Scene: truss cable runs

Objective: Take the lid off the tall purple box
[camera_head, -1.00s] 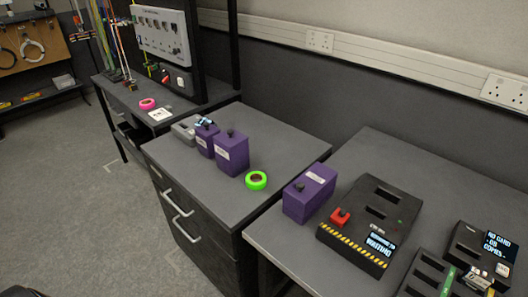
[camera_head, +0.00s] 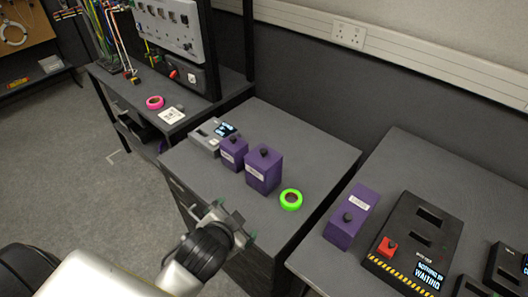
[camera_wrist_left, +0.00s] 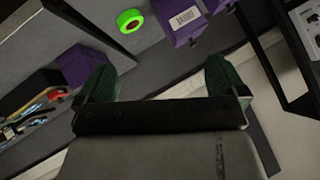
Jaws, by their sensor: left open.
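The tall purple box (camera_head: 262,172) stands upright on the middle cabinet top, with a white label on its front and a black knob (camera_head: 264,151) on its closed lid. My left gripper (camera_head: 232,222) is open and empty at the cabinet's front edge, in front of and apart from the box. Its two dark green fingers also show apart in the left wrist view (camera_wrist_left: 159,80). My right gripper is not in view.
A shorter purple box (camera_head: 233,153) stands close left of the tall one, beside a grey device (camera_head: 205,138). A green tape roll (camera_head: 291,199) lies to the right. Another purple box (camera_head: 350,214) and a black device (camera_head: 414,240) are on the right desk.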

